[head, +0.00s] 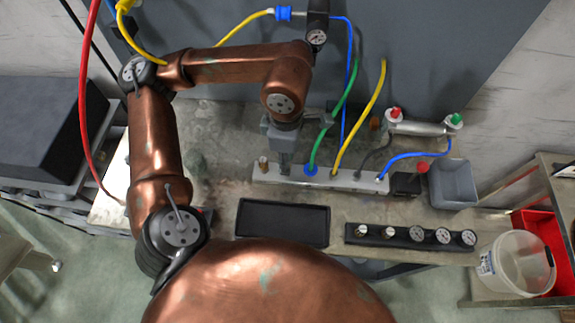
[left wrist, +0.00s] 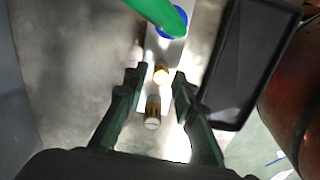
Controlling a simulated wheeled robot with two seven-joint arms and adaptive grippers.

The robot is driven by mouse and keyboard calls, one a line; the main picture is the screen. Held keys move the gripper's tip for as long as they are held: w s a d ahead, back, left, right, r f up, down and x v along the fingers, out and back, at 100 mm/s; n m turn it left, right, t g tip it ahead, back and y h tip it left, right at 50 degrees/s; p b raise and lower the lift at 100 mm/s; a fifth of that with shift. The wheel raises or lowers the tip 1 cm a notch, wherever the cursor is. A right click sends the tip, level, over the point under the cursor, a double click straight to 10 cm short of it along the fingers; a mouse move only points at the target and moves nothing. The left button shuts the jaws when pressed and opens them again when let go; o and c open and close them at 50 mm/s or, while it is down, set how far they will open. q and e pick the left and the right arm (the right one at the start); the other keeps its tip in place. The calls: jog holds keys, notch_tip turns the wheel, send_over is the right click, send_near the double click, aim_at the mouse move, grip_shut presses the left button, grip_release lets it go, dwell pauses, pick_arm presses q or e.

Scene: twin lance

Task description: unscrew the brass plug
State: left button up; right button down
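A pale metal manifold bar (head: 345,180) lies on the worktable with hoses plugged into its top. A brass plug (head: 263,164) stands upright near its left end. My left gripper (head: 285,165) points down over the bar, just right of this plug. In the left wrist view my left gripper (left wrist: 159,76) is open. One brass fitting (left wrist: 161,74) shows between the fingertips, with no visible contact. A second brass fitting with a pale end (left wrist: 153,112) shows nearer the palm, also between the fingers. I cannot tell which fitting matches the head-view plug. My right gripper is out of view.
A black tray (head: 240,218) lies in front of the bar. A black rack (head: 375,238) holds several gauges and fittings to its right. Green (head: 330,125), yellow (head: 362,120) and blue hoses rise close to my left gripper. A grey bin (head: 455,188) stands at the right.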

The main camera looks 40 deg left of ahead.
pick_arm(q)
jog(key=m, duration=0.1)
jog(key=m+b, duration=0.1)
jog(key=shift+f+m, duration=0.25)
jog(key=shift+m, duration=0.15)
jog(key=shift+w+d+m+b, duration=0.1)
jog(key=shift+m+b, duration=0.45)
jog(key=shift+m, duration=0.15)
jog(key=m+b, duration=0.3)
jog(key=m, duration=0.2)
jog(key=shift+m, duration=0.4)
jog(key=m+b, duration=0.1)
jog(key=m, duration=0.4)
jog(key=shift+r+m+b, duration=0.15)
jog(key=shift+m+b, duration=0.15)
jog(key=shift+m, duration=0.1)
jog(key=m+b, duration=0.1)
jog(key=m, duration=0.8)
jog(key=shift+r, duration=0.1)
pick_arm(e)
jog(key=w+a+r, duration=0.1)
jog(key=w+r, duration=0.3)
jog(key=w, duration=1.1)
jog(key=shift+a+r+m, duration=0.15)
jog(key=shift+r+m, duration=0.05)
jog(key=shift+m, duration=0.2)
pick_arm(q)
jog(key=shift+c, duration=0.6)
grip_shut()
